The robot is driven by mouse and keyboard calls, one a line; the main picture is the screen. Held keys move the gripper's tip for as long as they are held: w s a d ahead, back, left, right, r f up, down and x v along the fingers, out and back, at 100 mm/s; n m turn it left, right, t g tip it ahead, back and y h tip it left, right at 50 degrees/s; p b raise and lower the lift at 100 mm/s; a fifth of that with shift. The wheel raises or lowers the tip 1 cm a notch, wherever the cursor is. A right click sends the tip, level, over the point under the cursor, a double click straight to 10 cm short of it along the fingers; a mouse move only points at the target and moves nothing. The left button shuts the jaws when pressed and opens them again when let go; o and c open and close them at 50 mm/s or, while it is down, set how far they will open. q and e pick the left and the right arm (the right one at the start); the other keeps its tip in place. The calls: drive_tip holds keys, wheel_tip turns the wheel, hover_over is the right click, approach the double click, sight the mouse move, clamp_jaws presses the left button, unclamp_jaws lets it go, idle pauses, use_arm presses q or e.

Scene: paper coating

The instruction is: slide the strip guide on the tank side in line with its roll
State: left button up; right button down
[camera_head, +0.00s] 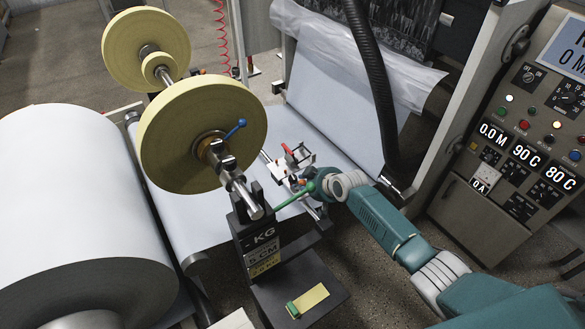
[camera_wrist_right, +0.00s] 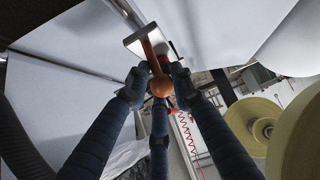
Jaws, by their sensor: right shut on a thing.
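The strip guides, small metal and white brackets with red parts (camera_head: 283,172), sit on a cross bar over the white paper web. My right gripper (camera_head: 305,186) is beside the near one, at the bar's near end. In the right wrist view its fingers (camera_wrist_right: 158,84) are closed around an orange ball knob (camera_wrist_right: 161,88), whose stem runs up to a metal guide plate (camera_wrist_right: 141,38). The near yellow strip roll (camera_head: 190,145) and the far yellow roll (camera_head: 138,45) hang on a shaft left of the guides. The exact offset between guide and roll cannot be told. My left gripper is not in view.
A green-knobbed lever (camera_head: 292,199) passes close to my right gripper. A black stand (camera_head: 258,245) is below the near roll. A large white paper roll (camera_head: 70,200) fills the left. A black hose (camera_head: 375,85) hangs behind my arm, and a control panel (camera_head: 530,140) stands right.

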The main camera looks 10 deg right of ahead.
drive_tip(key=shift+s+a+r, duration=0.1)
drive_tip(key=shift+s, duration=0.05)
drive_tip(key=shift+s+d+p, duration=0.25)
drive_tip(key=shift+s+p, duration=0.75)
drive_tip(key=shift+s+d+p, duration=0.25)
drive_tip(key=shift+s+p, duration=0.35)
drive_tip(key=shift+s, duration=0.2)
drive_tip(key=c, duration=1.5)
unclamp_jaws()
